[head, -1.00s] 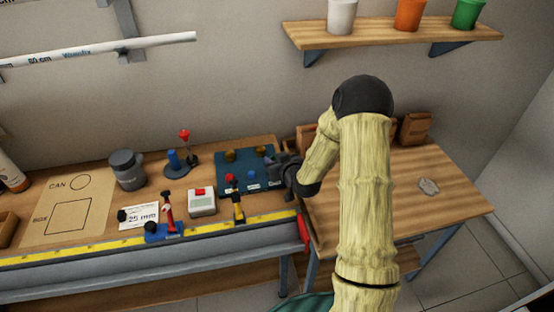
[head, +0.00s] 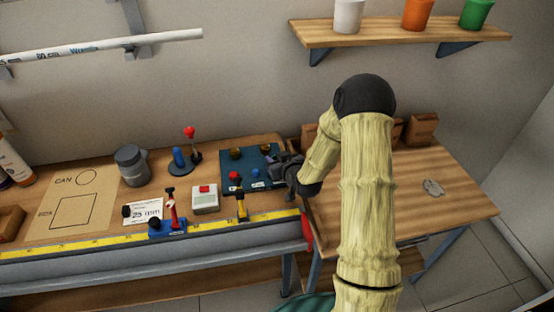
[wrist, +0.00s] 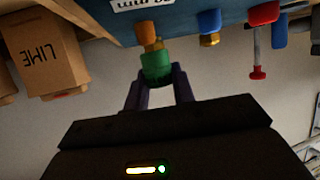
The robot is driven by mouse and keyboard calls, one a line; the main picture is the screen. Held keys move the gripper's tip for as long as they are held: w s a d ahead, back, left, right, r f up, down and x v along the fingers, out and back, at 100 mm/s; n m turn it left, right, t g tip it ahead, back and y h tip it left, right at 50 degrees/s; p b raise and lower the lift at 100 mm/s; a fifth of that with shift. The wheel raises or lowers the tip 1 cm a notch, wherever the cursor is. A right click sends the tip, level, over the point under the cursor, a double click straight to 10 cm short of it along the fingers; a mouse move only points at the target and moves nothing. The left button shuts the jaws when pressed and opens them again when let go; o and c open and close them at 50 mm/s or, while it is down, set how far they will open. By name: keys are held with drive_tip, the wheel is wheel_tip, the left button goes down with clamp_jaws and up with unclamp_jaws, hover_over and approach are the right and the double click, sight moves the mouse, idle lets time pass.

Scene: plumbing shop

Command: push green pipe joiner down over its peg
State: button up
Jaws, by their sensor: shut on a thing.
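The green pipe joiner (wrist: 156,66) is between the two fingers of my gripper (wrist: 157,80) in the wrist view. The joiner meets a brass fitting with an orange end (wrist: 146,32) on the blue board (wrist: 100,17). Part of the brass still shows between the orange end and the joiner. How far the joiner sits over the peg cannot be told. In the head view my gripper (head: 284,166) is at the right side of the blue board (head: 262,161), and it hides the joiner and its peg.
The board also carries a red piece (head: 234,176) and a blue piece (head: 256,173). Cardboard boxes, one marked LIME (wrist: 48,62), stand behind my arm. The right table (head: 455,200) is mostly clear.

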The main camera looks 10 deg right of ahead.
drive_tip(key=shift+w, duration=0.1)
drive_tip(key=shift+d+f, duration=0.1)
drive_tip(key=shift+d, duration=0.15)
drive_tip(key=shift+s+d, duration=0.15)
drive_tip(key=shift+s, duration=0.05)
drive_tip(key=shift+a, duration=0.7)
drive_tip(key=shift+s+d+f+b, duration=0.1)
drive_tip(key=shift+d+f+b, duration=0.25)
drive_tip(key=shift+b, duration=0.25)
drive_tip(key=shift+f, duration=0.1)
